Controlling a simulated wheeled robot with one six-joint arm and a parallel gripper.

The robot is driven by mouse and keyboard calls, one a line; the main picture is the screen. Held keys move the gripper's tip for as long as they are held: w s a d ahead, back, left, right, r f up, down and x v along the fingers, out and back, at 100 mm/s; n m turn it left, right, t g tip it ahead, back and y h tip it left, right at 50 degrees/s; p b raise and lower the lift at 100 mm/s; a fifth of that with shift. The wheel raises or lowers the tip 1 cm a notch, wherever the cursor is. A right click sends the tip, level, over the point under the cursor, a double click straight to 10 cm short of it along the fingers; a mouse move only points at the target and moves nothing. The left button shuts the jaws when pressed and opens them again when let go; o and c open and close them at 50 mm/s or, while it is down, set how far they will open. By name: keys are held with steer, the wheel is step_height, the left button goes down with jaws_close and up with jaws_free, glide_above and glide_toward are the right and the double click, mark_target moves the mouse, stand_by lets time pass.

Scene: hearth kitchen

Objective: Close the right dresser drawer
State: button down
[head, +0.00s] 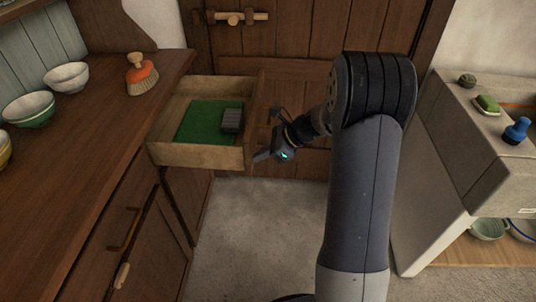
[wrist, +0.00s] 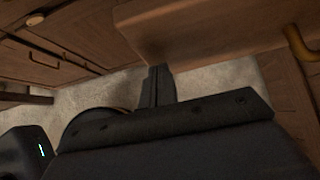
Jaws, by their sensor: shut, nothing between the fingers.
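The right dresser drawer (head: 200,155) stands pulled out from the dresser (head: 95,150) in the head view. It has pale wooden walls and a green lining, with a small grey block (head: 232,120) inside at the right. My gripper (head: 262,156) is at the drawer's outer right end, by its lower near corner. Its dark fingers (wrist: 157,85) are shut with nothing between them. In the wrist view a wooden panel, seemingly the drawer (wrist: 200,25), lies just beyond the fingertips. I cannot tell whether they touch it. The drawer's outer face is mostly hidden from the head view.
Bowls (head: 66,76) and an orange brush (head: 141,74) stand on the dresser top. A wooden door (head: 310,30) is behind. A pale sink unit (head: 450,140) stands at the right. Bare floor (head: 250,240) lies between dresser and sink unit.

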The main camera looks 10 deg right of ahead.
mark_target(167, 143)
steer(key=shift+a, duration=0.1)
steer(key=w+a+p, duration=0.2)
steer(key=w+a, duration=0.1)
steer(key=a, duration=0.6)
steer(key=w+a+p, duration=0.2)
steer(key=w+a, duration=0.1)
steer(key=a, duration=0.6)
steer(key=w+a+p, duration=0.3)
steer(key=a, duration=0.6)
steer(key=shift+a, duration=0.3)
steer(key=shift+w+a, duration=0.1)
steer(key=shift+a, duration=0.15)
steer(key=shift+a+r, duration=0.1)
steer(key=shift+r, duration=0.05)
steer(key=shift+a+r, duration=0.1)
